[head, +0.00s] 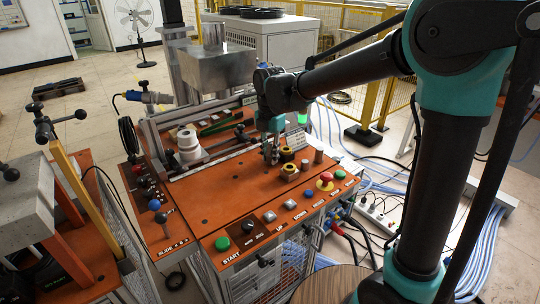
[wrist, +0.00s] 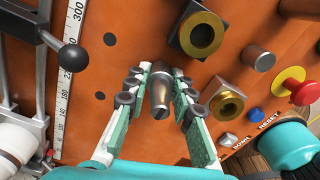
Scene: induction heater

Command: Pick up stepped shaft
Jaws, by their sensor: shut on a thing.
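The stepped shaft (wrist: 160,98) is a grey metal piece with a narrower end, between the green-padded fingers of my gripper (wrist: 158,90) in the wrist view. In the head view my gripper (head: 271,157) points down over the orange table top (head: 228,195), left of the brass hex pieces. The shaft is mostly hidden there by the fingers. I cannot tell whether it still touches the table.
Short metal cylinders (head: 305,164) and a red button (head: 326,178) are further right. A white stepped part (head: 189,145) stands left.

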